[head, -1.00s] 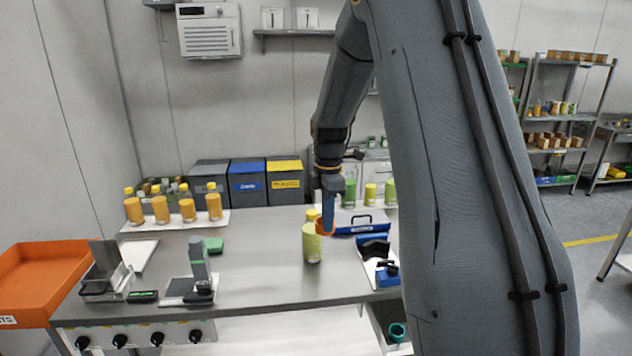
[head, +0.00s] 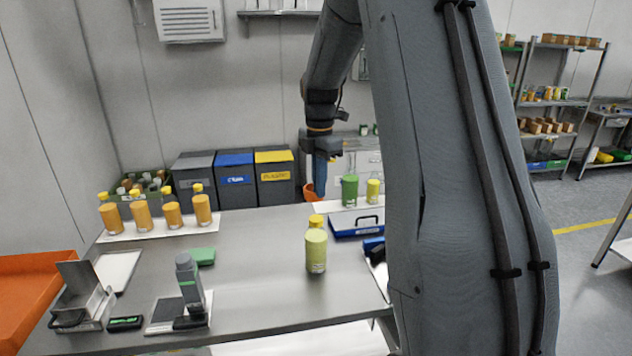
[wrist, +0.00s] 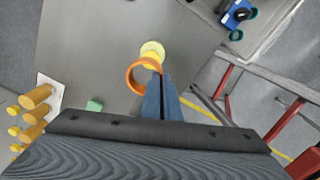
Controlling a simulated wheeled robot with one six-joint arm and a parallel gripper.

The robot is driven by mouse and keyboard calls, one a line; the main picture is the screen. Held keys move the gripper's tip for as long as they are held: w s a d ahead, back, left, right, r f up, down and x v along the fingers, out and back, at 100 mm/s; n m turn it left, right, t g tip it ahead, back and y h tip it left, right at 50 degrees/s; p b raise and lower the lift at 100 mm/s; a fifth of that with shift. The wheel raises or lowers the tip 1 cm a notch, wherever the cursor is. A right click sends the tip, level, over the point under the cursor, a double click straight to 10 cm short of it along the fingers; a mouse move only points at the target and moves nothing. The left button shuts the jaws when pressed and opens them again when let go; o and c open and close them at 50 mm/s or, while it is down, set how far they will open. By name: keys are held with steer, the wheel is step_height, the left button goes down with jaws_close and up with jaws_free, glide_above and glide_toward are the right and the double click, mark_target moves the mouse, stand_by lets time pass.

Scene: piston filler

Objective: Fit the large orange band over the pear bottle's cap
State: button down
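The pear bottle (head: 316,252), pale yellow-green with a yellow cap (head: 317,221), stands upright on the steel bench. Its top also shows in the wrist view (wrist: 152,50). My gripper (head: 320,190) is shut on the large orange band (head: 308,192), gripping one side of its ring. In the head view the band appears above and behind the bottle, clear of the cap; part of it is hidden by the fingers. In the wrist view the band (wrist: 131,76) hangs left of my fingertips (wrist: 160,82), and its ring overlaps the near edge of the bottle's outline. The cap is bare.
Several orange bottles (head: 140,215) stand on a white tray at the left. A grey device (head: 189,280) and a green block (head: 202,256) are left of the bottle. The bench between is clear.

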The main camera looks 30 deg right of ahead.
steer(key=shift+s+d+f+b, duration=0.1)
steer(key=shift+f+b, duration=0.75)
steer(key=shift+f, duration=0.55)
steer(key=shift+d+f+b, duration=0.1)
steer(key=shift+f+b, duration=0.75)
steer(key=shift+f, duration=0.5)
steer(key=shift+f, duration=1.6)
stand_by(0.3)
steer(key=shift+s+f, duration=0.1)
steer(key=shift+f, duration=0.2)
